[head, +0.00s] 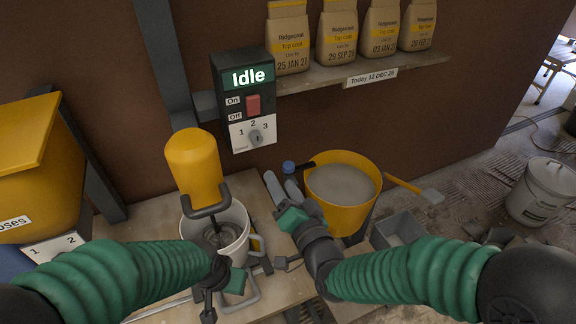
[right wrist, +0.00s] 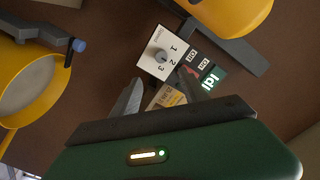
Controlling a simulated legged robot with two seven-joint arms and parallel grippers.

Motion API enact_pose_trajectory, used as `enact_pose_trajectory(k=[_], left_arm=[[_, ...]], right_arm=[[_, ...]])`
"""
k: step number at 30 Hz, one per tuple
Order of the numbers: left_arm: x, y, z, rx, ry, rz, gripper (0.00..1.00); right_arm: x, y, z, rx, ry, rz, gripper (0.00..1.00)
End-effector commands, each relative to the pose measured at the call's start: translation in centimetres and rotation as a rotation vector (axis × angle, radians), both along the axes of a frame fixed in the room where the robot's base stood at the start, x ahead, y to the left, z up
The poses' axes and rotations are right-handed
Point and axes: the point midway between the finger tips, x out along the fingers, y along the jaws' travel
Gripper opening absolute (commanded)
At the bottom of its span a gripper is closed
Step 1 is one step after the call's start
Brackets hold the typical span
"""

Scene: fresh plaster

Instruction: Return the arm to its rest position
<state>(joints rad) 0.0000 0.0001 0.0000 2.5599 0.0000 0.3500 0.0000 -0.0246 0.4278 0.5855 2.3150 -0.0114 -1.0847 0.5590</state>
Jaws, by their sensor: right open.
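My right arm reaches in from the right in the head view. Its gripper (head: 280,186) is open and empty, between the white mixing bucket (head: 240,252) and the yellow bucket (head: 348,212). In the right wrist view, the two fingers of this gripper (right wrist: 160,88) stand apart, with the control box (right wrist: 185,62) behind them. In the head view the control box (head: 242,100) reads "Idle" and has a red switch and a speed dial. My left gripper (head: 222,287) is low, in front of the white bucket; its fingers are not clear.
A yellow mixer (head: 194,165) stands over the white bucket. The yellow bucket holds grey material; a trowel (head: 415,188) lies to its right. Paper bags (head: 337,38) stand on the wall shelf (head: 310,76). A yellow bin (head: 35,165) is at left, a lidded pail (head: 541,192) at right.

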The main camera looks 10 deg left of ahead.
Motion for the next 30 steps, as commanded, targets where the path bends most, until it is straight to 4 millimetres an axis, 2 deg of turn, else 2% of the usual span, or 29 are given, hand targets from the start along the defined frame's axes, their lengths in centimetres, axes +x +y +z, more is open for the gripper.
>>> enact_pose_trajectory(k=[5,8,11,12,13,15,18,21,24,30], left_arm=[[0.0,0.0,0.4,0.000,0.000,0.000,0.36],[0.0,0.0,1.7,0.000,0.000,0.000,0.36],[0.0,0.0,3.7,0.000,0.000,0.000,0.36],[0.0,0.0,4.4,0.000,0.000,0.000,0.36],[0.0,0.0,4.9,0.000,0.000,0.000,0.36],[0.0,0.0,5.9,0.000,0.000,0.000,0.36],[0.0,0.0,6.9,0.000,0.000,0.000,0.36],[0.0,0.0,7.4,0.000,0.000,0.000,0.36],[0.0,0.0,7.5,0.000,0.000,0.000,0.36],[0.0,0.0,7.3,0.000,0.000,0.000,0.36]], right_arm=[[0.1,-0.6,-0.3,-0.038,0.014,-0.006,0.52],[0.4,-3.8,-2.2,-0.216,0.093,-0.030,0.52],[-0.8,-10.7,-5.5,-0.499,0.264,-0.063,0.52],[-2.0,-13.9,-6.8,-0.607,0.351,-0.070,0.52],[-3.2,-16.4,-7.6,-0.679,0.421,-0.073,0.52],[-6.6,-21.4,-8.9,-0.811,0.582,-0.064,0.52],[-11.8,-26.5,-9.7,-0.918,0.787,-0.028,0.52],[-15.8,-29.0,-9.9,-0.959,0.924,0.015,0.52],[-17.7,-29.9,-10.1,-0.970,0.986,0.042,0.52],[-18.0,-30.0,-10.3,-0.972,0.995,0.048,0.52]])
